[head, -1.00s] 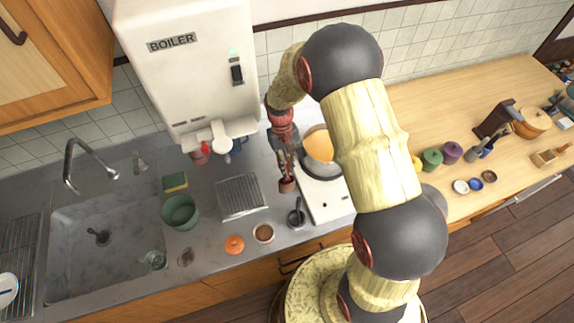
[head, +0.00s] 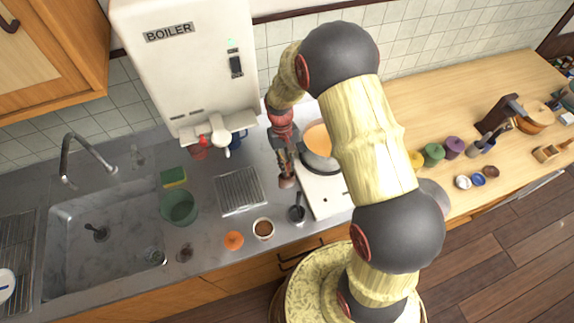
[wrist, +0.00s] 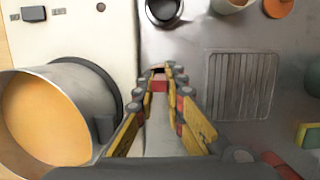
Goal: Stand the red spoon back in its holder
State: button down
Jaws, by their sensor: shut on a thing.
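My gripper (head: 287,181) points down over the counter, between the slatted drain panel and the white stove. In the wrist view the fingertips (wrist: 160,78) are close together, with a small red piece (wrist: 158,87) between them. It appears to be part of the red spoon, but most of it is hidden by the fingers. A small dark cup (head: 297,214) with a handle stands just in front of the gripper, and its round rim shows in the wrist view (wrist: 163,10). A grey utensil holder (head: 478,147) stands far right on the wooden counter. I cannot tell which one is the spoon's holder.
A pot of orange soup (head: 317,140) sits on the white stove (head: 328,199), close beside the gripper. The slatted panel (head: 239,191) lies to the left. A brown-filled cup (head: 263,229), an orange item (head: 233,240) and a green bowl (head: 179,206) stand nearby.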

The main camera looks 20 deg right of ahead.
jog(key=shift+f, duration=0.35)
jog(key=c, duration=1.8)
grip_release()
jog(key=shift+o, duration=0.9)
jog(key=o, duration=0.4)
jog(key=shift+r, duration=0.1)
jog(key=shift+s+p+v, duration=0.25)
jog(key=shift+p+v, duration=0.45)
jog(key=shift+v, duration=0.4)
jog(key=shift+s+p+v, duration=0.25)
jog(key=shift+p+v, duration=0.45)
jog(key=shift+v, duration=0.45)
jog(key=shift+s+p+v, duration=0.25)
jog(key=shift+p+v, duration=0.45)
jog(key=shift+v, duration=0.4)
jog(key=shift+r, duration=0.2)
